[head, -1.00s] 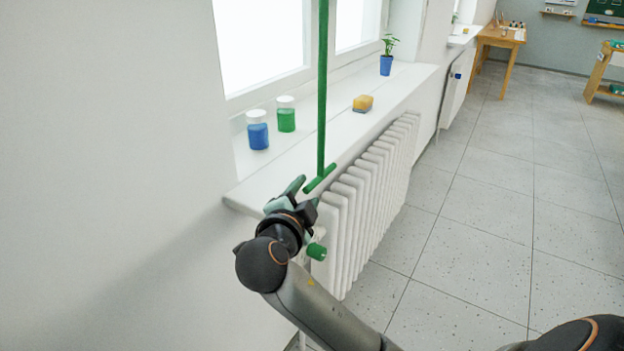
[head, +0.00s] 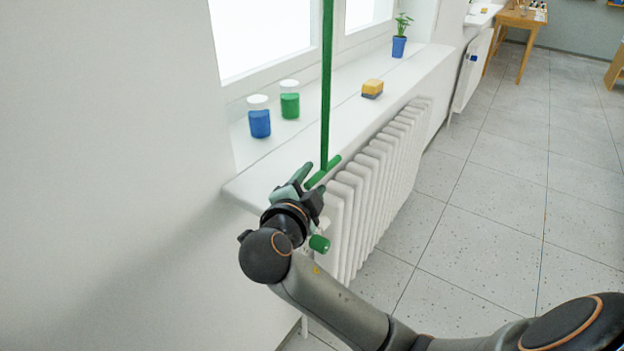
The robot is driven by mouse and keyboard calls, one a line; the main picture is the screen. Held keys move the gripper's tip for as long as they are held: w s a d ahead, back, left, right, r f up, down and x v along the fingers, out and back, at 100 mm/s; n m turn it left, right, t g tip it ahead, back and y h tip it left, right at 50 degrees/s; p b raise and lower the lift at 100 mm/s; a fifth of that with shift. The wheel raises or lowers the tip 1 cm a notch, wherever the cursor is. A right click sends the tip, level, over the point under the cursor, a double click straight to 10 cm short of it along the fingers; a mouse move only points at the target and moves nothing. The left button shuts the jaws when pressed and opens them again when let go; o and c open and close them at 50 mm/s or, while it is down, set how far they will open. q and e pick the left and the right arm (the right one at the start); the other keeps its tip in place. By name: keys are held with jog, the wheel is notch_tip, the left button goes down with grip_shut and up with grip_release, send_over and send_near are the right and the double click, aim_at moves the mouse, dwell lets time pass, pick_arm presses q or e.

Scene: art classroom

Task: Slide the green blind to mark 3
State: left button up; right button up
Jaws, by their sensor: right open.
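The green blind shows as a narrow upright green strip (head: 327,90) in front of the window. A short green crossbar (head: 323,172) is at its lower end, just in front of the sill's edge. My right gripper (head: 309,181) is open, its fingers pointing up toward the crossbar. One finger appears left of the bar and the other is close below it. I cannot tell whether they touch it or whether the bar is between them. No numbered mark can be made out. My left gripper is not in view.
A blue jar (head: 260,123), a green jar (head: 290,105), a yellow sponge (head: 372,88) and a potted plant (head: 399,46) stand on the white sill (head: 340,130). A radiator (head: 375,180) with a green knob (head: 319,243) is below. The floor at right is clear.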

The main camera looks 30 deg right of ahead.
jog(key=shift+c, duration=0.2)
grip_shut()
jog(key=shift+f, duration=0.1)
dwell(1.0)
